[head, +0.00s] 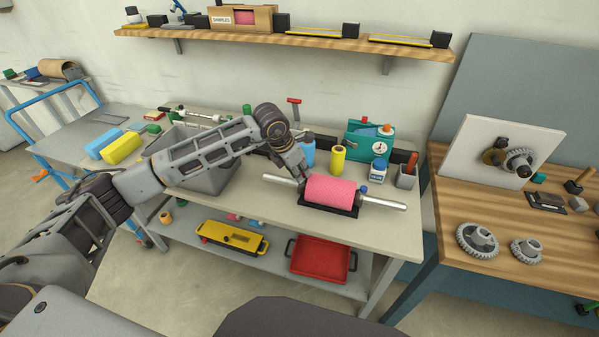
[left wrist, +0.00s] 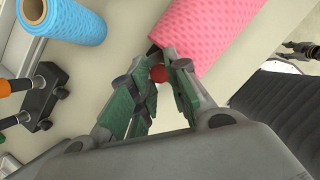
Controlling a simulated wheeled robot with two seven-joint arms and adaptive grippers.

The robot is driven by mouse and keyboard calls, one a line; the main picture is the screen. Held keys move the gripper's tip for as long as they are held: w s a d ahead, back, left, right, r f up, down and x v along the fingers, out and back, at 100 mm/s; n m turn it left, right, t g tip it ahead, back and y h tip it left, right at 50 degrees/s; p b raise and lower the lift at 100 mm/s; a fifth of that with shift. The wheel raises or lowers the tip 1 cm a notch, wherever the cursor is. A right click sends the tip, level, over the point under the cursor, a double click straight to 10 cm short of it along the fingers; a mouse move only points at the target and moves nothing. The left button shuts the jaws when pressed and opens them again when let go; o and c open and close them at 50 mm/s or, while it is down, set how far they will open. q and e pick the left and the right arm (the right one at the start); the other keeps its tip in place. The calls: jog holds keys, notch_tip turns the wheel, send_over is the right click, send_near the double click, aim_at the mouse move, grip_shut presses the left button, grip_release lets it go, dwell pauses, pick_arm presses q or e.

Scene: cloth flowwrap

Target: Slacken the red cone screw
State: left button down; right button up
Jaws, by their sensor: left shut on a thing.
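A pink textured roll (head: 331,191) lies on a metal shaft (head: 386,202) over a black base on the grey bench. It also shows in the left wrist view (left wrist: 212,35). My left gripper (head: 303,177) is at the roll's left end, by the shaft. In the left wrist view its green-padded fingers (left wrist: 158,85) are closed around a small red knob (left wrist: 158,73), which I take for the red cone screw. The fingers partly cover it. In the head view this screw is hidden behind the gripper. A blue knob (head: 364,190) stands at the roll's right end. I do not make out my right gripper.
Behind the roll stand a yellow roll (head: 338,159), a blue roll (left wrist: 75,23), a teal device (head: 371,140), a blue-capped jar (head: 378,171) and a pen cup (head: 406,177). A grey bin (head: 207,178) is left of the gripper. The bench front is clear.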

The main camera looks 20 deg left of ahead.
dwell(0.3)
pick_arm(q)
jog(key=c, duration=1.3)
grip_release()
jog(key=shift+c, duration=0.2)
jog(key=shift+m, duration=0.4)
jog(key=shift+w+a+m+g+h+p, duration=0.1)
jog(key=shift+m+g+h+p, duration=0.3)
jog(key=shift+m, duration=0.6)
jog(key=shift+w+a+m+g+h+p, duration=0.1)
jog(key=shift+m+g+h+p, duration=0.1)
jog(key=shift+m+p, duration=0.6)
jog(key=shift+w+m+g+h+p, duration=0.1)
jog(key=shift+m+g+h+p, duration=0.4)
jog(key=shift+m, duration=1.5)
